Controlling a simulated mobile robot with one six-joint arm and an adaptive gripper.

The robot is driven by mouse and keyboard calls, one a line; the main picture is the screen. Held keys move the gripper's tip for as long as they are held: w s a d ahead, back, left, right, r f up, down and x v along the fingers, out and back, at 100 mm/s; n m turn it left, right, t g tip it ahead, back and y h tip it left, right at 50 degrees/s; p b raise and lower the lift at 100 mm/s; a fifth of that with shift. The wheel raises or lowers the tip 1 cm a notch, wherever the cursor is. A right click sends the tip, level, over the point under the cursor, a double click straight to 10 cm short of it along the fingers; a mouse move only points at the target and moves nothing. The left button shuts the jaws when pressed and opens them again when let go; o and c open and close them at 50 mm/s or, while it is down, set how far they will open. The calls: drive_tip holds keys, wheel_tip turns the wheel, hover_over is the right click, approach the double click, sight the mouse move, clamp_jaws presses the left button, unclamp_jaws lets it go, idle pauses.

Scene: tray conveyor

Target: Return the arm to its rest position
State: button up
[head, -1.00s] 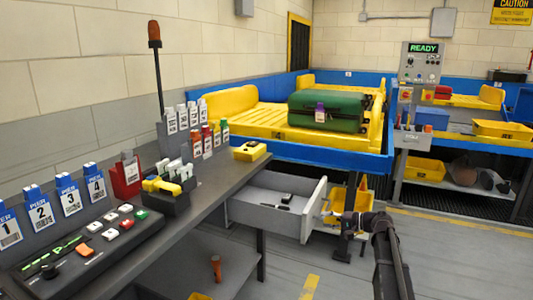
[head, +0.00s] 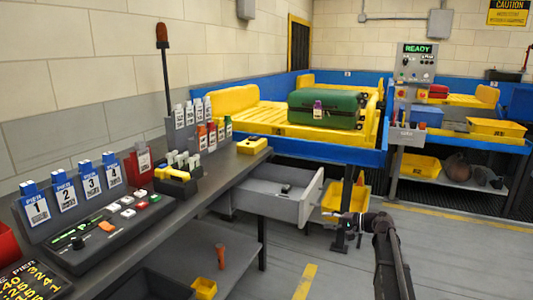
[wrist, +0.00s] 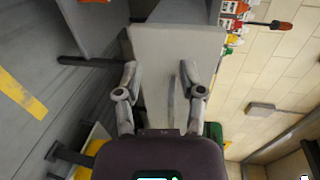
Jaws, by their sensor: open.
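My gripper (head: 338,214) is open and empty in the head view, just right of the front panel of an open grey drawer (head: 305,202). My arm reaches up to it from the lower right. In the wrist view my two fingers (wrist: 158,78) are spread apart, with the pale drawer front (wrist: 180,45) filling the space beyond them. A bar-like handle (wrist: 171,100) appears between the fingers, and neither finger closes on it. A small dark item (head: 285,189) lies in the drawer.
A counter (head: 205,185) with a button panel (head: 100,230) and pier tags (head: 88,180) stands at left. A green suitcase (head: 325,108) lies on a yellow tray (head: 255,105) behind. A yellow bin (head: 352,199) is near my gripper. The floor (head: 430,250) at right is clear.

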drive_tip(key=s+a+f+n+g+h, duration=0.1)
drive_tip(key=s+a+f+g+h, duration=0.15)
drive_tip(key=s+a+f, duration=0.35)
drive_tip(key=s+a+f+n+g+h, duration=0.2)
drive_tip(key=s+f+h, duration=0.15)
drive_tip(key=s, duration=0.55)
drive_tip(key=s+d+f+n+g+h, duration=0.1)
drive_tip(key=s+f+h, duration=0.25)
drive_tip(key=s, duration=0.45)
drive_tip(key=s+d+f+n+g+h, duration=0.1)
drive_tip(key=s+f+h, duration=0.1)
drive_tip(key=s+h, duration=0.4)
wheel_tip(320, 180, up, 35)
drive_tip(key=s+y+p, duration=0.1)
drive_tip(key=p, duration=3.3)
drive_tip(key=shift+d, duration=0.15)
drive_tip(key=shift+f, duration=0.15)
